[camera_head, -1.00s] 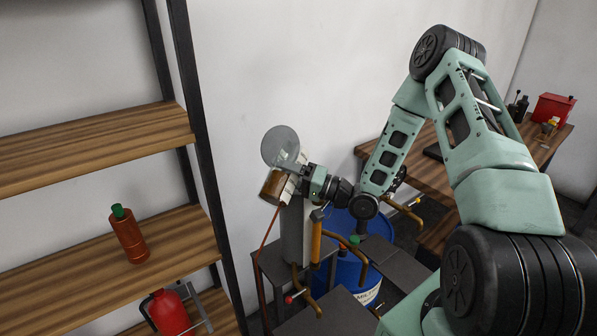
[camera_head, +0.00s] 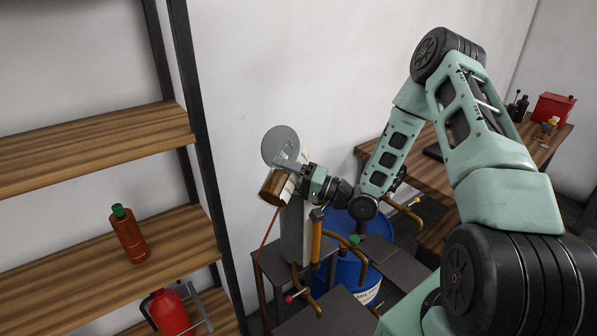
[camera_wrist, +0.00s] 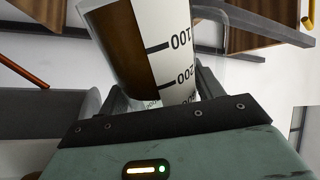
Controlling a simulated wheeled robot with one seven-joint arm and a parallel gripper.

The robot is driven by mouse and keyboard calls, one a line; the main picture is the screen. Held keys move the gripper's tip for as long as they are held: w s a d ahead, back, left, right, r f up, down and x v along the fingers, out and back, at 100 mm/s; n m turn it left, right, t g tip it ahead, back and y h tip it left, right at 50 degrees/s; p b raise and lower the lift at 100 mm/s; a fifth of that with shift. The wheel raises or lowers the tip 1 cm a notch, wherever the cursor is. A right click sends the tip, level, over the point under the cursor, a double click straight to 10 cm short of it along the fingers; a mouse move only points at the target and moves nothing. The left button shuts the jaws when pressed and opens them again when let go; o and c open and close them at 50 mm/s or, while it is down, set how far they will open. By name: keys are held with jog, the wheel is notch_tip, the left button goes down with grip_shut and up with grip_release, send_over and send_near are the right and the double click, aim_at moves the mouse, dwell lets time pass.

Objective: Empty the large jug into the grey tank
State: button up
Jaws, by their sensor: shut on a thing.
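The large jug (camera_head: 273,187) is white with black volume marks and brown liquid inside; it is tilted well over. My gripper (camera_head: 302,184) is shut on it, and the wrist view shows the jug (camera_wrist: 172,50) between the fingers. The grey tank (camera_head: 292,236) seems to be the upright grey cylinder below the jug. Its opening is hidden by the jug and gripper. A round grey disc (camera_head: 281,146) stands above the jug; I cannot tell what it belongs to. A thin reddish-brown line (camera_head: 267,236) runs down from near the jug, a stream or a pipe.
A wooden shelf rack (camera_head: 100,262) at left holds a brown bottle (camera_head: 129,235) and a red container (camera_head: 168,312). A blue drum (camera_head: 345,268) and orange-brown pipes (camera_head: 316,240) are close to the tank. A wooden table (camera_head: 400,158) stands at the right against the wall.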

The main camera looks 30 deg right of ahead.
aim_at(286, 155)
jog(key=shift+w+d+m+t+h+p, duration=0.15)
jog(key=shift+m+t+h+p, duration=0.15)
jog(key=shift+m, duration=0.8)
jog(key=shift+d+m+t+h+p, duration=0.1)
jog(key=shift+m+t+h+p, duration=0.15)
jog(key=shift+m, duration=0.85)
dwell(2.2)
jog(key=shift+m, duration=0.3)
jog(key=shift+w+d+m, duration=0.1)
jog(key=shift+m, duration=0.2)
dwell(0.4)
dwell(0.3)
jog(key=shift+d+r+m+h+p, duration=0.1)
jog(key=shift+r+m+h+p, duration=0.05)
jog(key=shift+m+h+p, duration=0.2)
dwell(0.4)
jog(key=shift+w+d+r+m, duration=0.1)
jog(key=shift+m, duration=0.15)
jog(key=shift+r+p, duration=2.05)
jog(key=shift+r, duration=0.5)
